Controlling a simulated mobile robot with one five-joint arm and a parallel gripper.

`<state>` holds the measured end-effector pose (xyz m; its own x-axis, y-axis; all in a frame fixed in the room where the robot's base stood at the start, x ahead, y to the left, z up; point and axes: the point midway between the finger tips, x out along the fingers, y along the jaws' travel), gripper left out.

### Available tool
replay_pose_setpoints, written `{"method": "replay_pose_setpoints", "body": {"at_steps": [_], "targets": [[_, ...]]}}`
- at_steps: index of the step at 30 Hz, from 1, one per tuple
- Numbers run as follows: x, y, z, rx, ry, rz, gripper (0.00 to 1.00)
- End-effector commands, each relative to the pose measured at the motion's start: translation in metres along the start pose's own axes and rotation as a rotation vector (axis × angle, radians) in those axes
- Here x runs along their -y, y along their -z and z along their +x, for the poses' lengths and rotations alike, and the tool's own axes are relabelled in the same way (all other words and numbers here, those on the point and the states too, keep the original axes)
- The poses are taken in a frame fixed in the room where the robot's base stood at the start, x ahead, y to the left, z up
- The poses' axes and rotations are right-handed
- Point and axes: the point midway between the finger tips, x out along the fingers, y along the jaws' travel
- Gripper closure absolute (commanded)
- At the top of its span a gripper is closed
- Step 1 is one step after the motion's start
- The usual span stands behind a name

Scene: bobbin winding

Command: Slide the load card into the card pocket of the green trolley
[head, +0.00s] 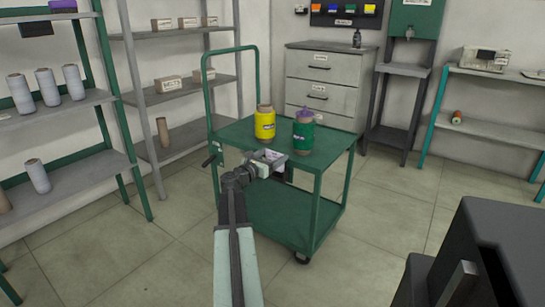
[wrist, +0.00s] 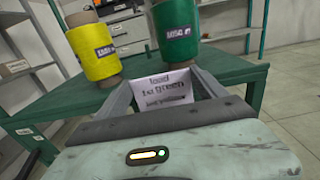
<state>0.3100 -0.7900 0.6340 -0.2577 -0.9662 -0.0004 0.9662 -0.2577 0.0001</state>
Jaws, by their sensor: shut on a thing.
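The green trolley (head: 325,158) stands mid-floor in the head view, with a tall push handle at its left end. A yellow bobbin (head: 265,124) and a green bobbin (head: 303,136) stand upright on its top. My gripper (head: 276,157) is at the trolley's near edge, in front of the bobbins. It is shut on the white load card (wrist: 165,88), whose printed text faces the wrist camera. In the wrist view the green trolley top (wrist: 55,103) lies beyond the jaws. I cannot make out the card pocket clearly in either view.
A dark lever-like part (head: 208,161) sticks out at the trolley's left. Grey shelves (head: 185,88) with boxes and a green-framed rack (head: 75,105) stand at left. A drawer cabinet (head: 322,66) is behind. A dark machine (head: 480,240) fills the lower right. Floor right of the trolley is clear.

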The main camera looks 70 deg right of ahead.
Motion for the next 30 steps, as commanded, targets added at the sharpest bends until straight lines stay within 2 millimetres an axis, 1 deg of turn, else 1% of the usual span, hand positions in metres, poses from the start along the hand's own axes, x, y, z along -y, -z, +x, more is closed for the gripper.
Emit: {"method": "replay_pose_setpoints", "body": {"at_steps": [1, 21, 30], "targets": [[0.000, 0.004, 0.000, 0.000, 0.000, 0.000, 0.64], [0.000, 0.027, 0.000, 0.000, 0.000, 0.000, 0.64], [0.000, 0.028, 0.000, 0.000, 0.000, 0.000, 0.64]]}}
